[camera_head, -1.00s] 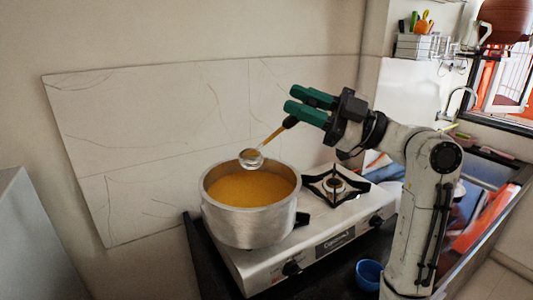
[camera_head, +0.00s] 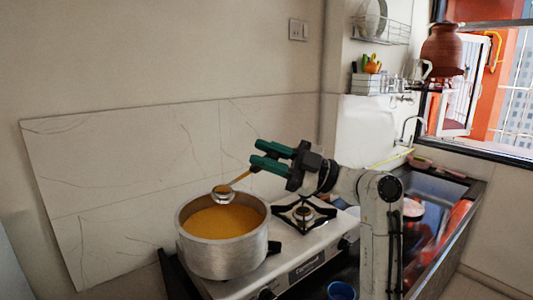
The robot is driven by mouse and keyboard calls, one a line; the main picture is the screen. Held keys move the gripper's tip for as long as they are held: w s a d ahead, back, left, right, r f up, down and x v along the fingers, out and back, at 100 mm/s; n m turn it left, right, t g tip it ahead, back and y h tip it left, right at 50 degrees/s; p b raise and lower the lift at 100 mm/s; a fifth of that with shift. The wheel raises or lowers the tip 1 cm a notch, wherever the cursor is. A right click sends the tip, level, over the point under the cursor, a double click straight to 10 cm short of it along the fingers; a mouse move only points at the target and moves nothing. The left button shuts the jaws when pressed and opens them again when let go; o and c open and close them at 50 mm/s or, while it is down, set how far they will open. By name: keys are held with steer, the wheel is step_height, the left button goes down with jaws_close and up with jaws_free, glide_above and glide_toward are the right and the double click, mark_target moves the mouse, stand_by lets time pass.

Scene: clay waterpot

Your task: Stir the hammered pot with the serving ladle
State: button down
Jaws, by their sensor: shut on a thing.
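The hammered pot (camera_head: 221,256) is a silver metal pot on the left side of the stove, filled with an orange-yellow liquid (camera_head: 222,222). The serving ladle (camera_head: 223,193) has a round metal bowl and a golden-brown shaft (camera_head: 241,177). My gripper (camera_head: 262,156), with green fingers, is shut on the ladle's handle end, above and to the right of the pot. The ladle slants down to the left. Its bowl shows at the pot's far rim; I cannot tell whether it touches the rim or the liquid. The fingers hide the handle's upper end.
The silver stove (camera_head: 310,256) has a bare burner (camera_head: 304,213) to the right of the pot. A blue bowl (camera_head: 341,290) is at the bottom edge. A sink (camera_head: 430,198) lies to the right, and a clay pot (camera_head: 443,50) stands high at the upper right.

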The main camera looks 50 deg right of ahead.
steer(key=s+a+f+n+y+b, duration=0.1)
steer(key=s+a+f+n+b, duration=0.2)
steer(key=f, duration=0.2)
steer(key=shift+a+n+g+b, duration=0.25)
steer(key=shift+n+g+b, duration=0.05)
steer(key=shift+b, duration=0.05)
stand_by(0.8)
steer(key=shift+y, duration=0.3)
stand_by(1.1)
